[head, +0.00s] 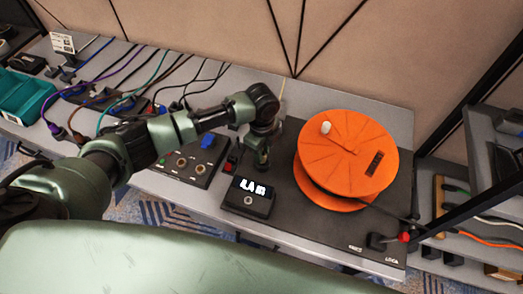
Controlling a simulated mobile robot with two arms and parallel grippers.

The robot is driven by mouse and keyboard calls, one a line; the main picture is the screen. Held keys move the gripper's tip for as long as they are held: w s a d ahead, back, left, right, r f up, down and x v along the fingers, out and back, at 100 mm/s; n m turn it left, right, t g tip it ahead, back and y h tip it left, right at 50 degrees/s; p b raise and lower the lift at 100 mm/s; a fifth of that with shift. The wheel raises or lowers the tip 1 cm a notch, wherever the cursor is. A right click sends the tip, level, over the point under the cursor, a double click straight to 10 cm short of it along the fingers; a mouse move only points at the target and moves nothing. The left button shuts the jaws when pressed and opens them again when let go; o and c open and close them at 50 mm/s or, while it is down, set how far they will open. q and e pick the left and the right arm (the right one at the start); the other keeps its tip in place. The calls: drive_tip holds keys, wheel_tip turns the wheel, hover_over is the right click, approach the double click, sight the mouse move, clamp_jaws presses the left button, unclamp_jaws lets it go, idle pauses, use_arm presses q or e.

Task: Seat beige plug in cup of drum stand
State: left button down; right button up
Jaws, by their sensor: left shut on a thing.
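The drum stand (305,222) is a dark flat base on the grey bench, carrying a large orange drum (345,165) with a white knob and a dark slot. My left gripper (262,163) points down over the stand's left part, just left of the drum and behind the small display box. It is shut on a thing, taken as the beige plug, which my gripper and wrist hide. A thin pale cord (282,92) shows behind my wrist. I cannot make out the stand's cup. My right gripper is not in view.
A black display box (248,198) stands close in front of my left gripper. A dark control panel (185,163) with knobs lies to its left. Several coloured cables and teal bins (22,97) fill the left. A red-knobbed lever (403,237) is at the stand's front right.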

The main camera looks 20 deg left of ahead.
use_arm(q)
drive_tip(key=c, duration=1.1)
unclamp_jaws()
drive_tip(key=shift+r, duration=0.1)
wheel_tip(320, 180, up, 8)
drive_tip(key=shift+f+b, duration=0.15)
drive_tip(key=shift+b, duration=0.45)
